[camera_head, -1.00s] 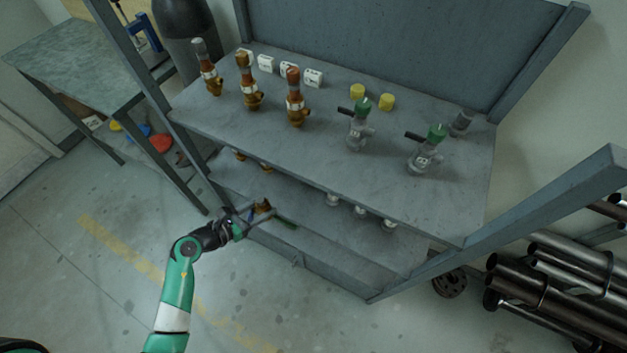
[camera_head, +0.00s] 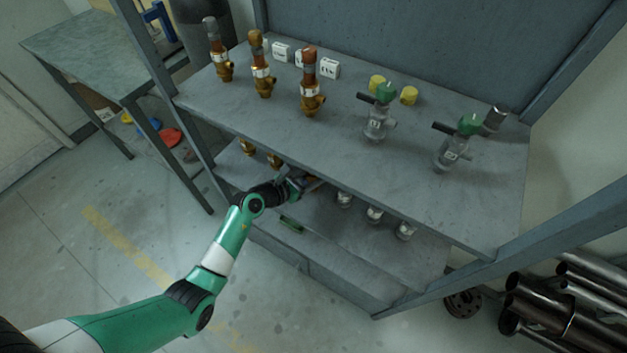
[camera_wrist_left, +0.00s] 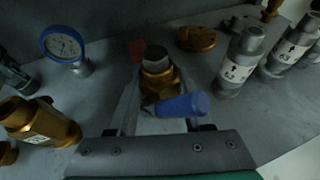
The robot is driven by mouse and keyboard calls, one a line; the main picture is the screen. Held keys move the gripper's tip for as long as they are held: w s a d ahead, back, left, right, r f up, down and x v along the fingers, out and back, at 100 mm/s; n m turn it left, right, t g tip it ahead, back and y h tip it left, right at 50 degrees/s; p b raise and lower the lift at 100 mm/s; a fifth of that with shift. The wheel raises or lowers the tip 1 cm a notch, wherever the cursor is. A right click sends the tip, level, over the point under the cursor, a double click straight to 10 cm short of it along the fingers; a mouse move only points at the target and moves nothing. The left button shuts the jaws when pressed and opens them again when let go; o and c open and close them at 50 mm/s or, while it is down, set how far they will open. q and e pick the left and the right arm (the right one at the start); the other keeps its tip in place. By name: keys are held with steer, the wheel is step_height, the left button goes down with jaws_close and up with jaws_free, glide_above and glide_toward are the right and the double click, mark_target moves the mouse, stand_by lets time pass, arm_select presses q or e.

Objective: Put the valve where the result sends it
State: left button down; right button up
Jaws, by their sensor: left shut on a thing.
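My left gripper (camera_head: 304,182) reaches in over the lower shelf, below the upper shelf's front edge. In the left wrist view my left gripper (camera_wrist_left: 158,98) is shut on a brass valve (camera_wrist_left: 157,78) with a grey top and a blue handle (camera_wrist_left: 182,106). The valve is upright in that view; I cannot tell whether its base touches the shelf. A blue-rimmed gauge (camera_wrist_left: 63,45) stands left of it. A red patch (camera_wrist_left: 137,49) shows behind it. In the head view the held valve is mostly hidden. My right gripper is out of view.
Another brass valve (camera_wrist_left: 40,122) lies to the left; grey labelled valves (camera_wrist_left: 240,62) and a brass flange (camera_wrist_left: 197,38) are to the right. The upper shelf (camera_head: 330,125) holds brass valves (camera_head: 311,88), green-topped valves (camera_head: 379,115) and yellow cylinders (camera_head: 408,95).

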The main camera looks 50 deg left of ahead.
arm_select(q)
steer(key=shift+f, duration=0.2)
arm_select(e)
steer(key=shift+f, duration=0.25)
arm_select(q)
steer(key=shift+f, duration=0.1)
steer(key=shift+c, duration=1.6)
jaws_free()
steer(key=shift+s+r+p, duration=0.2)
steer(key=shift+r+p, duration=0.05)
steer(key=shift+p, duration=0.2)
steer(key=p+v, duration=0.5)
steer(key=v, duration=0.6)
steer(key=shift+s, duration=0.3)
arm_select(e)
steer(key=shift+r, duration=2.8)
